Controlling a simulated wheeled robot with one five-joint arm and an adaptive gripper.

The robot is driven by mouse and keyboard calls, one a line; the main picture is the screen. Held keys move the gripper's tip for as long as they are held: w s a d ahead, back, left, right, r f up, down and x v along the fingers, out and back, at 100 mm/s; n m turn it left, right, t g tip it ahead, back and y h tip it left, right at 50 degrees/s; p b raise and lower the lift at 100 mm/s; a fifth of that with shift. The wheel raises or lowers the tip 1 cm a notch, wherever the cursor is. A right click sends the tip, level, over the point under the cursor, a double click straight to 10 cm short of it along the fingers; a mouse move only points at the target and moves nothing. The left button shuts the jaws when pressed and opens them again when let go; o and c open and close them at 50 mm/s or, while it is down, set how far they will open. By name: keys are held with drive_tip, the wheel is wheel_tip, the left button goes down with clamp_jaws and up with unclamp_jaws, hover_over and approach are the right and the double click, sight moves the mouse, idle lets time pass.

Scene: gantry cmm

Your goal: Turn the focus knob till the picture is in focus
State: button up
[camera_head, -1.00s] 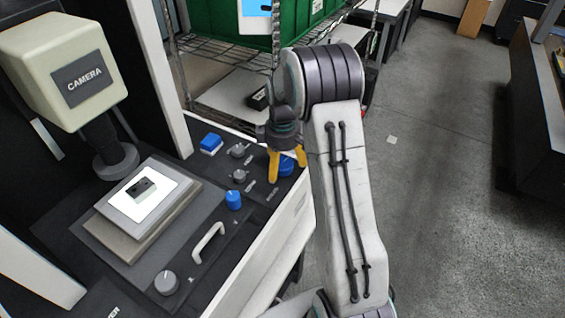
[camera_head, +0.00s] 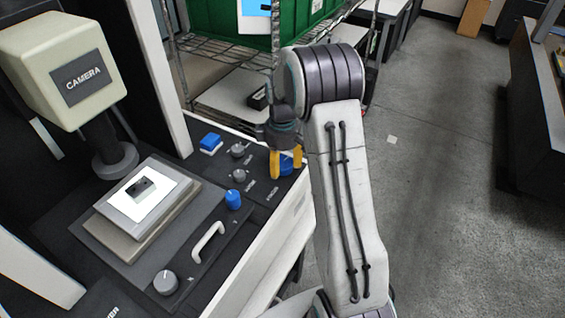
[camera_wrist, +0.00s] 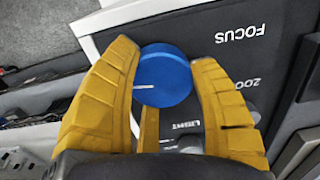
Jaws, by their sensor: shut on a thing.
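The blue focus knob (camera_wrist: 163,80) lies between my yellow fingers in the wrist view, beside the printed word FOCUS. A short white mark on its face points left in that view. In the head view the knob (camera_head: 287,168) sits near the right edge of the dark panel, partly hidden by my fingers. My gripper (camera_head: 286,163) points down over it and is shut on it, one finger on each side. The camera unit (camera_head: 82,78) stands above a bright plate (camera_head: 138,196) bearing a small dark part. No screen with the camera picture shows.
A white handle (camera_head: 208,242) and a larger grey knob (camera_head: 166,282) are in front. A wire rack (camera_head: 222,57) stands behind.

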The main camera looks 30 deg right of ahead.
sight(282, 162)
drive_tip(key=m+b, duration=0.1)
drive_tip(key=m, duration=0.4)
idle(0.3)
drive_tip(key=o, duration=1.2)
wheel_tip(282, 162, up, 12)
idle(0.6)
